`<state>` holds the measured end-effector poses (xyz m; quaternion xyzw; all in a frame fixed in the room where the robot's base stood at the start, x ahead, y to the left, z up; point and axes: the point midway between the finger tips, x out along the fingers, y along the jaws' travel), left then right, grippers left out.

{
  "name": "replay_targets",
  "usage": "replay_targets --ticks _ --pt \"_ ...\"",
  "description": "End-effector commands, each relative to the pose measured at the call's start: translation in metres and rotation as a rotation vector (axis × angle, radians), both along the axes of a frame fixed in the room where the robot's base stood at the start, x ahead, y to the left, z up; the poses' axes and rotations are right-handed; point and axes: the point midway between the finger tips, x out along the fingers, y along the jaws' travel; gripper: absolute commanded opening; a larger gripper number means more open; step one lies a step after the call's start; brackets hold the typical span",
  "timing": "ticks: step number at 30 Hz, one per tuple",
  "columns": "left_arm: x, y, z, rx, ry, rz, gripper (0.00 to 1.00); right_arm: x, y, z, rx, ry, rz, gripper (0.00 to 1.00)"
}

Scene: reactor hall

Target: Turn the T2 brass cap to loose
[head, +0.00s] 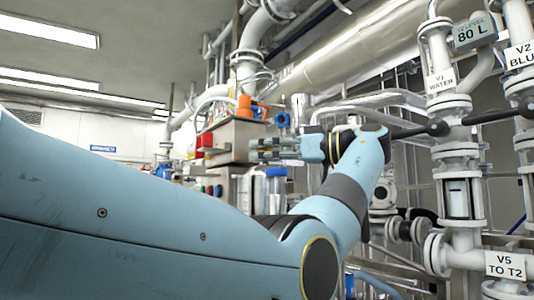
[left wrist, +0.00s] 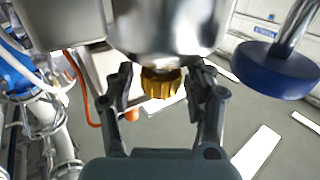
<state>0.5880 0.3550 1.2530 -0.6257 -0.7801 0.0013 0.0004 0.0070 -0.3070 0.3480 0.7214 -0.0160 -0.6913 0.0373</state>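The brass cap (left wrist: 161,83) shows in the left wrist view as a gold, ridged knob against a shiny rounded metal body (left wrist: 165,28). My left gripper (left wrist: 161,92) is open, with one dark finger on each side of the cap. A small gap seems to show between the cap and each finger, and I cannot tell whether either touches it. In the head view my left gripper (head: 272,149) is beside a steel box, and the cap cannot be made out there. My right gripper is not in view.
A blue round knob (left wrist: 275,70) on a metal stem is right of the fingers in the left wrist view. An orange hose (left wrist: 82,85) runs at left.

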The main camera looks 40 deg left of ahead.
Motion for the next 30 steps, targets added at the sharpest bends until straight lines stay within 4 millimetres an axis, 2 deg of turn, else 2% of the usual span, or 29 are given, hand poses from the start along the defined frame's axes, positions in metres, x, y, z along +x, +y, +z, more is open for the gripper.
replay_targets --ticks 10,21,25,30 --pt "0.001 -0.005 0.001 0.000 -0.002 -0.001 0.59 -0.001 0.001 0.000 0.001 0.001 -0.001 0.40" --pt "0.014 -0.062 0.001 0.000 0.001 -0.002 0.59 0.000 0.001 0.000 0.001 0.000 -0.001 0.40" --pt "0.016 -0.071 0.000 0.001 0.000 -0.001 0.59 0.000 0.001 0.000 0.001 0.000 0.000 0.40" --pt "0.016 -0.074 0.000 0.000 -0.002 0.000 0.59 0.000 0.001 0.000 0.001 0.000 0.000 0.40"
